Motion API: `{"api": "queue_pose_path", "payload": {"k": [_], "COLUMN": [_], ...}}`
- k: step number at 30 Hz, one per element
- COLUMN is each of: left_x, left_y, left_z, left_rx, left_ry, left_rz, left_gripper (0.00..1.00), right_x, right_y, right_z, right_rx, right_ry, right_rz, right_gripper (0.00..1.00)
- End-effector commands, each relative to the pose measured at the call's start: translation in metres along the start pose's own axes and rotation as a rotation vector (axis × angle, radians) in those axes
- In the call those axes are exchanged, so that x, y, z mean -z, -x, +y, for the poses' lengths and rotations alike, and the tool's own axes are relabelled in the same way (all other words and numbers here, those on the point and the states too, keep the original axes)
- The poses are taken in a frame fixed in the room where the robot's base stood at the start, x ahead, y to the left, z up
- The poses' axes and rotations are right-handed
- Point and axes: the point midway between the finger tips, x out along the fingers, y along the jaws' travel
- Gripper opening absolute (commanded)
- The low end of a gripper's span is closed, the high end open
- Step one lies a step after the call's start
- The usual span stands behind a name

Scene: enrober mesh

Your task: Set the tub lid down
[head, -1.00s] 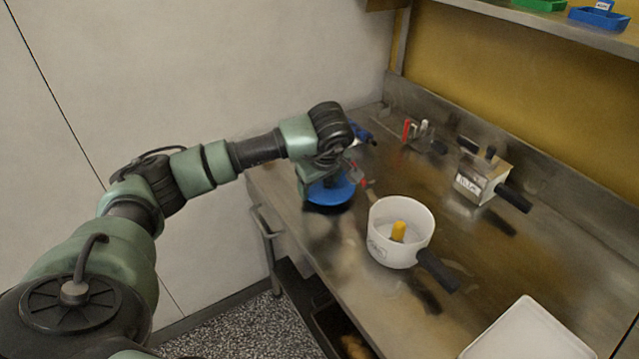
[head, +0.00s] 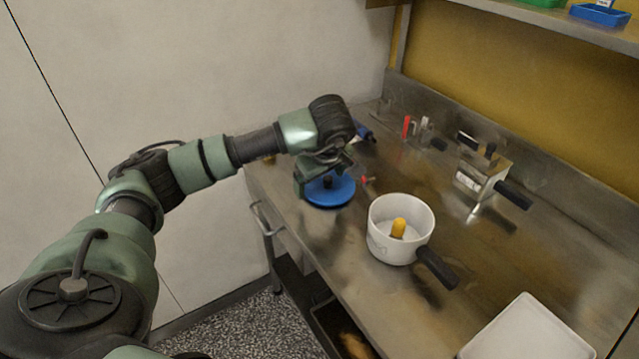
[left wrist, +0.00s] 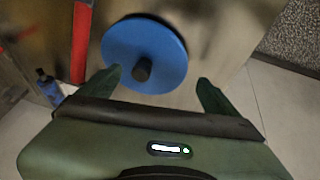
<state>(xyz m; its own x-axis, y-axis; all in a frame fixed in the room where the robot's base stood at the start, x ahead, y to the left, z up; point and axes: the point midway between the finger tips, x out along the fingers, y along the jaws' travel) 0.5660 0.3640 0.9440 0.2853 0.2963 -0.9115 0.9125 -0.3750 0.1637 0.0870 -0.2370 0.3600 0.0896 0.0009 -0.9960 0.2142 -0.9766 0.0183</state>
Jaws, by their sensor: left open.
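The tub lid is a round blue disc (head: 341,193) with a dark knob in its middle. It lies at the left end of the steel bench, apart from the white pot. My left gripper (head: 326,180) is right above the lid in the head view. In the left wrist view the lid (left wrist: 130,42) shows with its knob, and the two green fingers of my left gripper (left wrist: 158,86) stand wide apart on either side of the knob, touching nothing that I can see. My right gripper is not in view.
A white pot (head: 378,240) with a dark handle and a yellow piece inside stands right of the lid. A metal box (head: 480,178) with dark handles stands near the back wall. A white tray (head: 528,335) lies at front right. Red-handled tools (head: 406,127) stand behind.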

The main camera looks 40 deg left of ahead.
Motion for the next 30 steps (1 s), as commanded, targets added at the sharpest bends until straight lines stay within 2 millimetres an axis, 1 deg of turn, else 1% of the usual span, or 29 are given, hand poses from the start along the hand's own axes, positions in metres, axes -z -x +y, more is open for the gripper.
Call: {"api": "queue_pose_path", "payload": {"k": [1,6,9,12,15,18,30], "left_x": [0.0,0.0,0.0,0.0,0.0,0.0,0.0], "left_y": [0.011,0.049,0.068,0.083,0.091,0.096,0.096], "left_z": [0.001,0.002,0.001,0.001,0.001,0.0,0.0], "left_rx": [-0.006,-0.007,-0.006,-0.005,-0.003,-0.001,-0.001], "left_ry": [-0.001,0.0,0.0,0.0,0.0,0.0,0.0], "left_rz": [0.001,0.001,0.002,0.001,0.0,0.001,0.0], "left_gripper": [0.92,0.92,0.92,0.92,0.92,0.92,0.92], "right_x": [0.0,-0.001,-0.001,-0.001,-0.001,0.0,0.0], "right_y": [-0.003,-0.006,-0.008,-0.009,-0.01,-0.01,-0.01], "right_z": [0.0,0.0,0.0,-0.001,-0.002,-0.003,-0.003], "right_rx": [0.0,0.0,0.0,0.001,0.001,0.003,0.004], "right_ry": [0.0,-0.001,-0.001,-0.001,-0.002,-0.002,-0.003], "right_rz": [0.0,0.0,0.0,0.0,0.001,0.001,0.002], "right_gripper": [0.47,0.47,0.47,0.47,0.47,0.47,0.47]}}
